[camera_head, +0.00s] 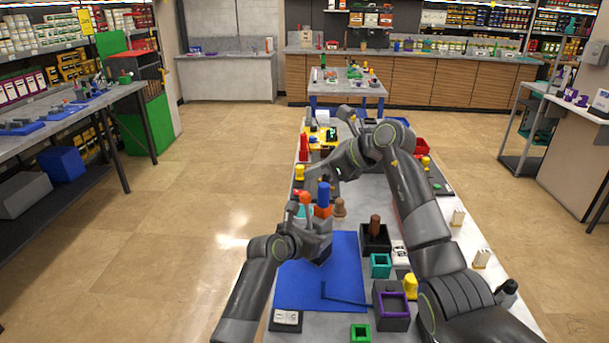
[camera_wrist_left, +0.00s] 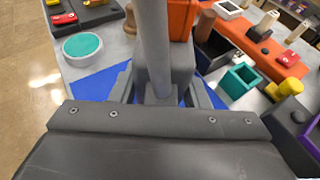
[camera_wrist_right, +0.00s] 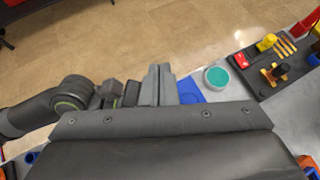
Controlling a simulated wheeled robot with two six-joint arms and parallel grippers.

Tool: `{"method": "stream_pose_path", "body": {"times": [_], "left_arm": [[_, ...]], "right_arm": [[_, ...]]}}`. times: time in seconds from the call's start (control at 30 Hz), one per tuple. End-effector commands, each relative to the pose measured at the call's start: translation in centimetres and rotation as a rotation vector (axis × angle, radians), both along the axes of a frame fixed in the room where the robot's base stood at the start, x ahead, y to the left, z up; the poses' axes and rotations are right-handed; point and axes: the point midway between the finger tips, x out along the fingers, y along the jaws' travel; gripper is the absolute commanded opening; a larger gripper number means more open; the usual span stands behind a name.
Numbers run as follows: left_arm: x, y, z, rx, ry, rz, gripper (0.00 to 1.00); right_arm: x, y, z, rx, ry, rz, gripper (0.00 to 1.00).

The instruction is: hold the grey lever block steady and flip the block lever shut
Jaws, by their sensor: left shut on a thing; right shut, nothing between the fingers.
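The grey lever block (camera_head: 319,252) stands at the back part of the blue mat (camera_head: 345,262). In the left wrist view the block (camera_wrist_left: 178,68) sits between my left fingers (camera_wrist_left: 160,92), which are shut on it. Its grey lever (camera_wrist_left: 154,45) stands up from it as a thick rod and runs out of the top of that view. My left gripper (camera_head: 312,232) partly hides the block in the head view. My right gripper (camera_head: 316,170) is beyond the block and above the table. In the right wrist view its fingers (camera_wrist_right: 158,85) are together and empty.
An orange block with a blue peg (camera_head: 324,198) stands just beyond the lever block. A black box with a brown peg (camera_head: 375,238), a teal open box (camera_head: 380,265) and a purple-rimmed box (camera_head: 393,308) stand to the right. A teal disc (camera_wrist_right: 217,77) lies near the right gripper.

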Motion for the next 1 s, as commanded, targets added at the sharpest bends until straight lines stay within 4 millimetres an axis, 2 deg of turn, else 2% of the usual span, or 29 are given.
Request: {"method": "stream_pose_path", "body": {"times": [0.03,0.2,0.43,0.6,0.73,1.0], "left_arm": [[0.0,0.1,0.0,0.002,0.0,0.001,0.11],[0.0,0.0,0.0,0.002,0.0,0.001,0.11],[0.0,0.0,-0.1,0.002,0.0,0.001,0.11],[0.0,0.0,0.0,0.002,0.0,0.001,0.11],[0.0,0.0,0.0,0.002,0.0,0.001,0.11],[0.0,0.1,0.0,0.002,0.0,0.001,0.11]], "right_arm": [[0.0,-0.5,1.4,-0.001,-0.008,-0.001,0.0],[0.0,-1.4,5.3,-0.002,-0.005,-0.001,0.0],[0.1,-2.2,8.8,-0.001,-0.003,-0.001,0.0],[0.0,-2.5,9.7,0.005,0.008,-0.006,0.0],[-0.3,-2.9,9.4,0.036,0.067,-0.047,0.0],[-1.9,-4.8,7.7,0.189,0.353,-0.243,0.0]]}}
